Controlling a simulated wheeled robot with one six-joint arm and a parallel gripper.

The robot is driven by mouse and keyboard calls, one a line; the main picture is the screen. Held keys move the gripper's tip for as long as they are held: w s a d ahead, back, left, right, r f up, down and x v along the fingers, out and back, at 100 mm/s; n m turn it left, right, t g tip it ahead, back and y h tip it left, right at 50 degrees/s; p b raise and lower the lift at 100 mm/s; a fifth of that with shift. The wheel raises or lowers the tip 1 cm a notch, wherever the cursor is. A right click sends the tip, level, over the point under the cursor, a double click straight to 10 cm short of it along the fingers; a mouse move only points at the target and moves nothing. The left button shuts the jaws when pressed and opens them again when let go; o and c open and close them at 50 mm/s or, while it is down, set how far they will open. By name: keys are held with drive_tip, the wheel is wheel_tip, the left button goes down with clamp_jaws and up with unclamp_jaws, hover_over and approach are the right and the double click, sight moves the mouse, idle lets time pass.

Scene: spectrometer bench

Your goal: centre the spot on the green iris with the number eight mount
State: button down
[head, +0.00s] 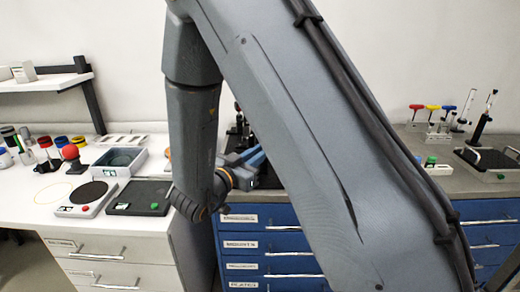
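I cannot make out the green iris, the spot or the number eight mount. Dark optical posts (238,124) stand on the bench behind my arm, and the arm hides most of that spot. The end of my arm reaches in there, just above the blue drawers. A blue-grey part (246,160) shows beside my wrist, but I cannot tell if it belongs to my gripper. My gripper's fingertips cannot be made out, nor what they touch.
Blue drawers (268,244) stand under the grey bench (440,141). At right are a black plate (487,157) with a tilted post and several colour-handled drivers (433,108). The white bench at left holds a blue-grey tray (118,161), a dark balance (140,196) and coloured jars.

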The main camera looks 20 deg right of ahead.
drive_tip(key=shift+n+p, duration=1)
drive_tip(key=shift+n, duration=0.4)
drive_tip(key=c, duration=1.7)
unclamp_jaws()
drive_tip(key=shift+c, duration=0.2)
drive_tip(key=shift+a, duration=0.1)
drive_tip(key=b+v, duration=0.2)
drive_tip(key=v, duration=0.5)
drive_tip(key=shift+s+a, duration=0.25)
